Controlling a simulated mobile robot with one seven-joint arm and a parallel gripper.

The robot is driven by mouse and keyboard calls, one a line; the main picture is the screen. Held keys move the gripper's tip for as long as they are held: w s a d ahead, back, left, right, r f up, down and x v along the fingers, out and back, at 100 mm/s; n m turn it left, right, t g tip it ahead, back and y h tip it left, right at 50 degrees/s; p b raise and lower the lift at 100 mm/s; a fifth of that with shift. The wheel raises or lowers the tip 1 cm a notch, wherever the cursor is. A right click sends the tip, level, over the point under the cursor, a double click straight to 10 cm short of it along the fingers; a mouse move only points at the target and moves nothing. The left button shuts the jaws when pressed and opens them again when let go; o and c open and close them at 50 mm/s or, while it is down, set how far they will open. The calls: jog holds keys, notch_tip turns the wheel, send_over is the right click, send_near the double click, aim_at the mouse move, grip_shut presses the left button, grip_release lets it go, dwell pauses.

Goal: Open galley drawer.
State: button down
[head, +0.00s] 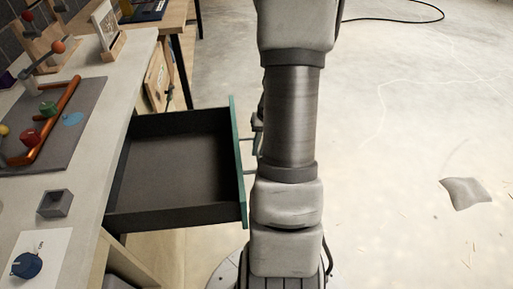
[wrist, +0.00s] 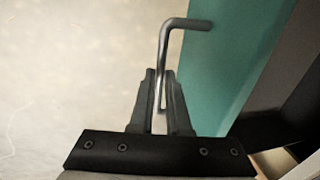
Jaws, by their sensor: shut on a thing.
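The galley drawer (head: 165,165) is pulled far out from under the counter at the left in the head view. It is dark inside and looks empty. Its teal front (head: 238,160) faces right, and the same front shows in the wrist view (wrist: 225,70). A grey bar handle (wrist: 187,23) stands out from the front. My gripper (wrist: 161,95) is shut on this handle, with one finger on each side of the bar. In the head view my arm hides most of the gripper and the handle.
The counter (head: 120,95) holds a dark mat (head: 75,130) with colored pieces, a small grey box (head: 55,204) and a blue knob (head: 27,264). A grey cushion-like thing (head: 466,193) lies on the floor at right. A black cable (head: 420,20) lies farther back. The floor between is mostly clear.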

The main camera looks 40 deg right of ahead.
jog(key=c, duration=0.9)
grip_release()
jog(key=shift+r, duration=0.1)
jog(key=d+r+p, duration=0.1)
jog(key=r, duration=0.4)
jog(key=s+d+r+p, duration=0.1)
jog(key=r, duration=0.5)
jog(key=s+r+p, duration=0.1)
jog(key=r, duration=0.5)
jog(key=shift+d, duration=0.4)
